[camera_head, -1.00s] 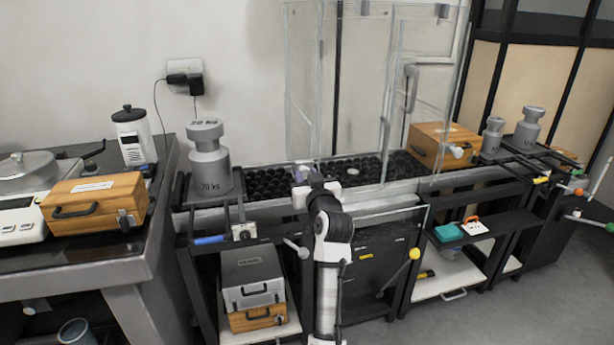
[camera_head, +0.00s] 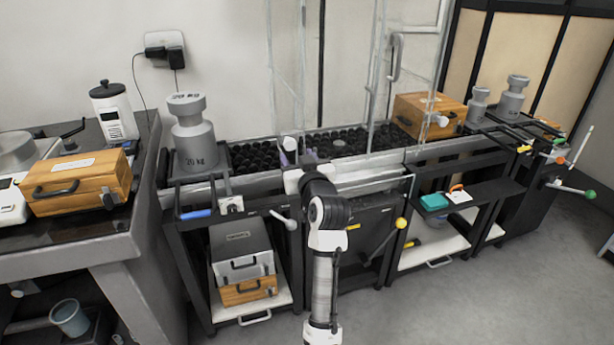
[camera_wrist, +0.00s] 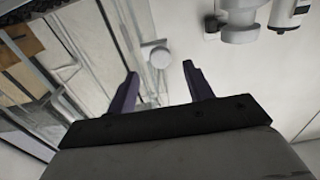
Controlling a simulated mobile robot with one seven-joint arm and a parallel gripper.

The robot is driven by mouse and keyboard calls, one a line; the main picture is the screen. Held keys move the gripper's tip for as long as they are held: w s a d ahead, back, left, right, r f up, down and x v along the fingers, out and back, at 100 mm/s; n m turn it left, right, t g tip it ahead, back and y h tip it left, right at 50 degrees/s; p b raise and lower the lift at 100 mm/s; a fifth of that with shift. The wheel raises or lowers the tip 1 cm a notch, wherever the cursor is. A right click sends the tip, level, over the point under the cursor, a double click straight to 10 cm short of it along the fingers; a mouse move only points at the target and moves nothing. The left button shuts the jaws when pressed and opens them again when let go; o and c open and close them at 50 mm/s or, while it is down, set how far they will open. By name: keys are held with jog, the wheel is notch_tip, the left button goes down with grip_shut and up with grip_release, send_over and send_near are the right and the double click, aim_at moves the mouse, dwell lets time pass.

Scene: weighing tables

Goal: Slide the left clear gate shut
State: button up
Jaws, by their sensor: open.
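The left clear gate (camera_head: 286,70) is an upright, see-through pane at the left of the glass enclosure, rising behind the black roller bed (camera_head: 340,142). Its top is out of frame, and I cannot make out its handle in the head view. My gripper (camera_head: 290,152) is low near the front of this pane, just right of the 20 kg weight. In the wrist view my gripper (camera_wrist: 158,72) is open, with two dark purple fingers apart.
A grey 20 kg weight (camera_head: 193,138) stands left of the enclosure. The right clear pane (camera_head: 412,75) has a vertical handle (camera_head: 395,57). A wooden case (camera_head: 428,115) sits at the right. A yellow-knobbed lever (camera_head: 401,223) sticks out in front. The floor at right is free.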

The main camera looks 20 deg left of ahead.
jog(key=v, duration=0.9)
jog(key=shift+b, duration=0.3)
